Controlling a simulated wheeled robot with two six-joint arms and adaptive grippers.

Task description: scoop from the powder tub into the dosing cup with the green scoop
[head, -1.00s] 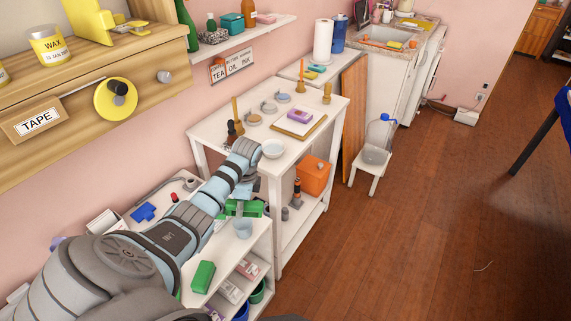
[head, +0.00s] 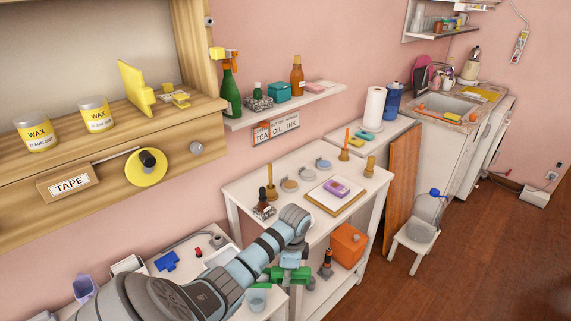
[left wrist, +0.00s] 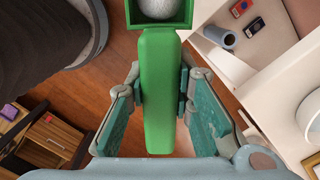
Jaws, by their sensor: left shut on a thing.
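My left gripper (left wrist: 160,100) is shut on the handle of the green scoop (left wrist: 158,115) in the left wrist view. The scoop's box-shaped head, at the top of that view, holds a pale, whitish, rounded mass. In the head view the green scoop (head: 297,275) shows below my left wrist, near the front corner of the low white shelf unit. A pale blue cup (head: 257,300), possibly the dosing cup, stands on that unit, left of and below the scoop in the picture. I cannot make out the powder tub. My right gripper is not in view.
A white table (head: 335,218) behind my left arm carries several small dishes, brushes and a purple block on a board. An orange box (head: 347,245) sits on its lower shelf. A white stool (head: 415,250) stands to the right, with open wooden floor beyond.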

